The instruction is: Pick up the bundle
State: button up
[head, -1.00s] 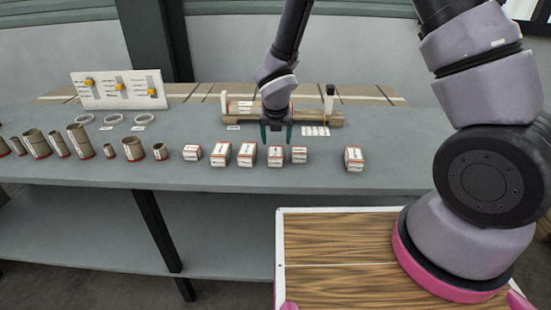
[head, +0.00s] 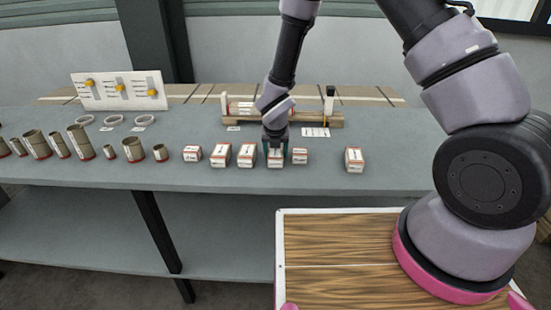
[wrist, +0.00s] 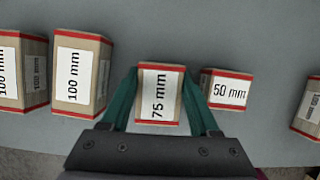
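Several kraft-brown bundles with red edges and white labels stand in a row on the grey table. My gripper (head: 276,152) is down at the bundle labelled 75 mm (wrist: 158,94), which also shows in the head view (head: 275,158). In the wrist view my gripper's green fingers (wrist: 158,98) stand on either side of this bundle, with its label between them. I cannot tell whether both fingers touch its sides. The 50 mm bundle (wrist: 228,89) is close beside the right finger. A 100 mm bundle (wrist: 80,75) stands to the left.
Another bundle (head: 354,159) stands apart at the right. Brown tubes (head: 83,142) stand at the left, with white rings (head: 113,119) behind. A wooden rack (head: 300,117) is behind my gripper, and a white panel (head: 119,90) stands at the back left.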

grip_shut()
